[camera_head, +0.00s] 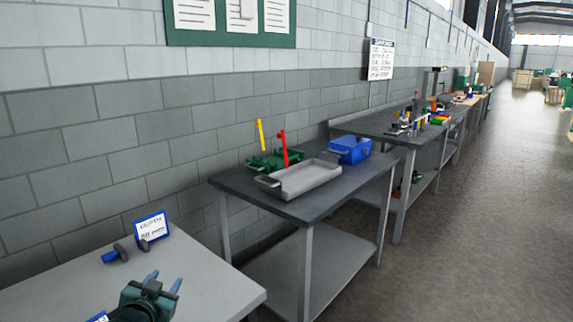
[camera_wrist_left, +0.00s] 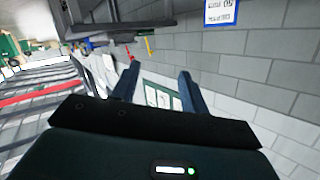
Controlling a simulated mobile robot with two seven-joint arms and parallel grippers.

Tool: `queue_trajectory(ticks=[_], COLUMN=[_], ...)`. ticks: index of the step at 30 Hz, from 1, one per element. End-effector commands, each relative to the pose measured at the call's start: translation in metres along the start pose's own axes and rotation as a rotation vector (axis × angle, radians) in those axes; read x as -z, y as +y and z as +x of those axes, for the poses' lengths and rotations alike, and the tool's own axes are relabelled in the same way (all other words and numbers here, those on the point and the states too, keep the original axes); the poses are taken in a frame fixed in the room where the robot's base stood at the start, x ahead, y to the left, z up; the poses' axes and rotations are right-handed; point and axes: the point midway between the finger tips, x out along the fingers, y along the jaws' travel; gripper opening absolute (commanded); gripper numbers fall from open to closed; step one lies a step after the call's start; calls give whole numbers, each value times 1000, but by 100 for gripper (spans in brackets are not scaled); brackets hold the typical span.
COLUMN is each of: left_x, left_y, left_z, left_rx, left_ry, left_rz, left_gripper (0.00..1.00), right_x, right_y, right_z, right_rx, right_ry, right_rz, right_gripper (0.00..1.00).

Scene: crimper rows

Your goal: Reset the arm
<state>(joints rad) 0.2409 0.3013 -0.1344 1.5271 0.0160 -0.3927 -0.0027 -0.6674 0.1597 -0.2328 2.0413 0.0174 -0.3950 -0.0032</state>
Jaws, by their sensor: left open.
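My left gripper (camera_head: 164,280) shows at the bottom left of the head view, over the light grey table (camera_head: 215,277). Its two blue-grey fingers are apart with nothing between them. The left wrist view also shows the open fingers (camera_wrist_left: 159,82), with wall and posted sheets behind them. The gripper looks clear of the objects around it; its exact height above the table is hard to tell. My right gripper is in neither view.
A small blue-framed sign (camera_head: 151,227) and a blue-and-black tool (camera_head: 115,253) are on the near table. A dark bench (camera_head: 335,198) holds a grey tray (camera_head: 300,179), a blue box (camera_head: 350,149) and green-based tools. A grey block wall runs behind; the floor at right is clear.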

Motion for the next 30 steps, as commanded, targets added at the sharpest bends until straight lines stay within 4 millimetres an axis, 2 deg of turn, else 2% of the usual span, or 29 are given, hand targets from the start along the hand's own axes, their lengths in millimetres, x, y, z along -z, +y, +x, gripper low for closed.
queue_trajectory(ticks=[1, 3, 5, 9, 12, 16, 18, 21, 27, 30], left_x=[-24, -52, -76, -121, -139, -150, -152, -153, -154, -154], left_y=[24, 54, 81, 138, 168, 192, 199, 204, 205, 205], left_z=[-17, -43, -71, -146, -198, -249, -266, -280, -283, -283], left_rx=[-37, -84, -127, -221, -273, -313, -326, -335, -337, -337], left_ry=[-31, -67, -102, -188, -243, -299, -318, -333, -337, -337], left_rz=[-8, -22, -41, -98, -145, -196, -215, -229, -233, -233], left_gripper=[44, 44, 44, 44, 44, 44, 44, 44, 44, 37], right_x=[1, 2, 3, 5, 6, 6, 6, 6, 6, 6], right_y=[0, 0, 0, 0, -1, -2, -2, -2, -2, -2], right_z=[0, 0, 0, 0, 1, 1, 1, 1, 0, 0], right_rx=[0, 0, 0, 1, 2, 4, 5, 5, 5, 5], right_ry=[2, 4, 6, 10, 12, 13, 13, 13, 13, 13], right_rz=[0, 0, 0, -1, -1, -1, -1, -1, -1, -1], right_gripper=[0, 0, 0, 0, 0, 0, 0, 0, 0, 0])
